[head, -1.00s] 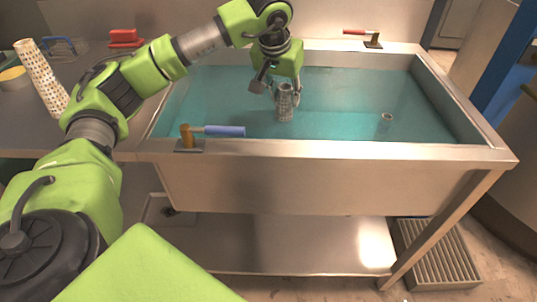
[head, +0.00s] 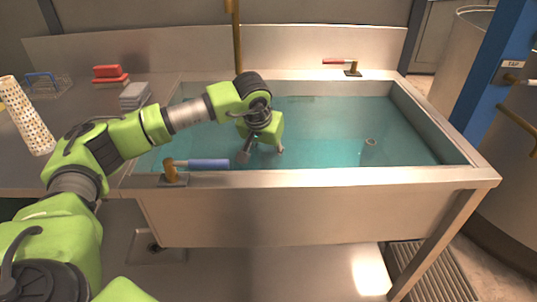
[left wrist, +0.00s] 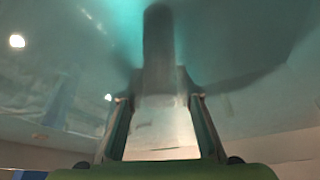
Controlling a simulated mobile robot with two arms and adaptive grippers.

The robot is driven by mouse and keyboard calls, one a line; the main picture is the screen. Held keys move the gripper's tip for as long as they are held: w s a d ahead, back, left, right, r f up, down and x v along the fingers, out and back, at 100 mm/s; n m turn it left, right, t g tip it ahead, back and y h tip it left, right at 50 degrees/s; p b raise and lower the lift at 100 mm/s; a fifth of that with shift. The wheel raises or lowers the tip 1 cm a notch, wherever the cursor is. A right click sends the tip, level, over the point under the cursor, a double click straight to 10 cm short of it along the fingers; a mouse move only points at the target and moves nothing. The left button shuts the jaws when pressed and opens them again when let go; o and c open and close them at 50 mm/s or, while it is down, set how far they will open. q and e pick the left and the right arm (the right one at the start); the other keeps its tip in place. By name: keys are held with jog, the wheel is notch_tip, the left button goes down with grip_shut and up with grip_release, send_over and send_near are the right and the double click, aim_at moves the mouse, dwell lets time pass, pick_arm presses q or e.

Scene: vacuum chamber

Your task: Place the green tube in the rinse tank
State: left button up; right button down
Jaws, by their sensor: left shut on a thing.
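The rinse tank (head: 320,177) is a steel basin of teal water in the middle of the head view. My left gripper (head: 262,152) points down into its left half, low at the water. It is shut on a tube, which the gripper and wrist hide in the head view. In the left wrist view a pale, bright piece of the tube (left wrist: 160,125) shows between the two fingers, with blurred teal around it. Its colour is unclear there. My right gripper is out of view.
A blue-handled tap (head: 205,164) sits on the tank's front-left rim and a red-handled one (head: 345,64) on the back rim. A pale perforated tube (head: 25,115), a blue wire rack (head: 47,85) and red blocks (head: 109,74) are on the left counter. The tank's right half is mostly open water.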

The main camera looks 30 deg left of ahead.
pick_arm(q)
jog(key=shift+f, duration=0.15)
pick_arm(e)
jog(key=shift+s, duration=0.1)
pick_arm(q)
jog(key=o, duration=1)
jog(key=shift+o, duration=1)
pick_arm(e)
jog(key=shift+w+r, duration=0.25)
pick_arm(q)
jog(key=shift+r, duration=0.3)
jog(key=p+v, duration=0.1)
jog(key=v, duration=1)
jog(key=shift+s+r, duration=0.15)
jog(key=shift+r, duration=0.2)
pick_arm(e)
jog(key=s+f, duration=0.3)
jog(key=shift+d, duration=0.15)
